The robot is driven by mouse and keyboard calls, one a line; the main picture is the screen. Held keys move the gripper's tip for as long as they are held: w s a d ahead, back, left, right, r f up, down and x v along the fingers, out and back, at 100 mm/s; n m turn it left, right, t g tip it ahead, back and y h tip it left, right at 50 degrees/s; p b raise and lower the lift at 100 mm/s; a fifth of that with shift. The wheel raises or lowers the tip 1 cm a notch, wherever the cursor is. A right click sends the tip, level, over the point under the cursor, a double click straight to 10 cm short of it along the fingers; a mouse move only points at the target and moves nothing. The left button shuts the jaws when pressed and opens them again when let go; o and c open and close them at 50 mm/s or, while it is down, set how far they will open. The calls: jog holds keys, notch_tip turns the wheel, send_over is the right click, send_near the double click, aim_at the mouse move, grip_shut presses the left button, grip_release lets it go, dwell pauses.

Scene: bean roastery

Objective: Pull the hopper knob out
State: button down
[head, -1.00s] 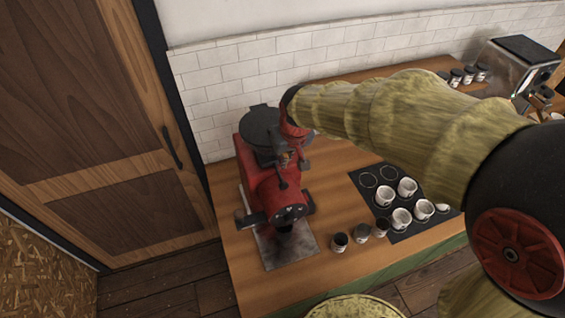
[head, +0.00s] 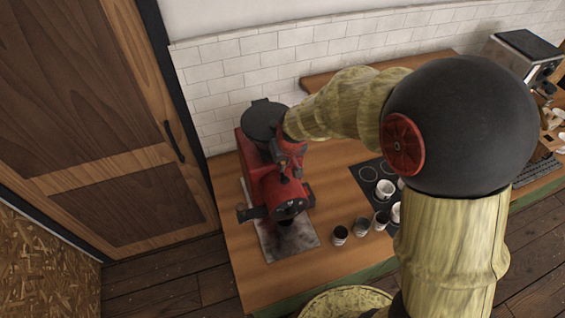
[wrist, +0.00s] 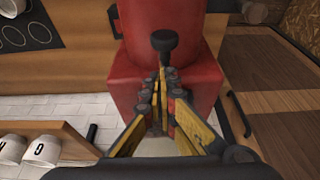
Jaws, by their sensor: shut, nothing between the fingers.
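A red roaster (head: 262,185) with a round black top (head: 262,121) stands on the left of the counter in the head view. Its red body (wrist: 205,70) fills the middle of the wrist view. A black hopper knob (wrist: 165,41) on a short stem shows there, just beyond my fingertips. My gripper (wrist: 163,76) is shut and empty, its tips at the stem's lower end in the picture. I cannot tell whether they touch it. In the head view my arm's end hides part of the roaster, and the knob cannot be made out.
A black mat (head: 371,173) with white cups (head: 385,189) lies right of the roaster. Dark cups (head: 340,235) stand near the counter's front edge. A tiled wall (head: 220,75) is behind, a wooden door (head: 110,120) at left. Bare counter (head: 325,160) lies between roaster and mat.

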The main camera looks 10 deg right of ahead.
aim_at(284, 178)
jog(key=shift+s, duration=0.1)
jog(key=shift+s+d+b, duration=0.2)
jog(key=shift+s+b, duration=0.05)
jog(key=shift+s, duration=0.7)
jog(key=shift+s+d+b, duration=0.2)
jog(key=shift+s+b, duration=0.05)
jog(key=shift+s, duration=0.7)
